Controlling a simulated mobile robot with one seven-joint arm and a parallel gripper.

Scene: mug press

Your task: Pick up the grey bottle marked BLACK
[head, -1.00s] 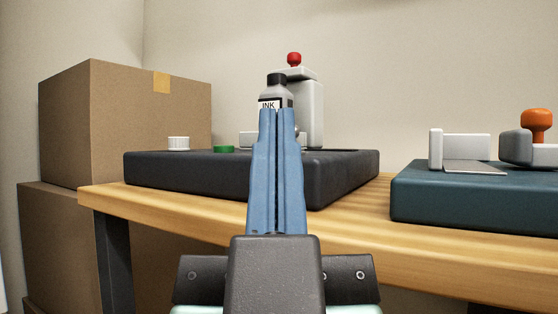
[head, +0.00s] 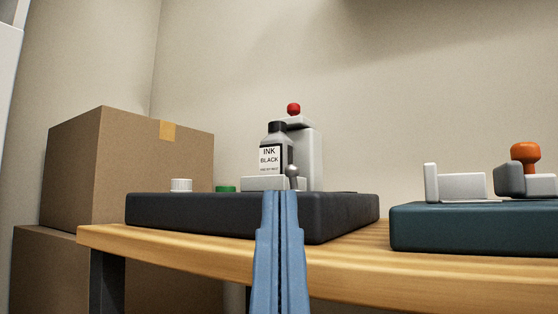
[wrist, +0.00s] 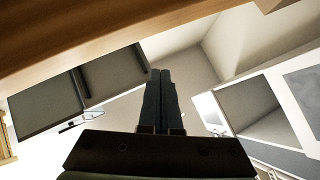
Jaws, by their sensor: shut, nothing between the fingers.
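The grey bottle marked BLACK (head: 271,157) stands upright on the dark machine base, with a black cap and a white label reading INK BLACK. A pale low block (head: 262,184) hides its foot. My gripper (head: 281,194) is shut and empty, its two blue fingers pressed together. In the head view it shows in front of the dark base and lower than the bottle, apart from it. In the wrist view the fingers (wrist: 160,75) are also shut, with a wooden edge above them; the bottle does not show there.
The dark base (head: 200,212) stands on a wooden table (head: 345,270). It carries a grey column with a red knob (head: 293,109), a small lever, a white cap (head: 181,185) and a green button (head: 225,189). A teal base (head: 470,228) with an orange knob stands right. Cardboard boxes (head: 130,165) stand left.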

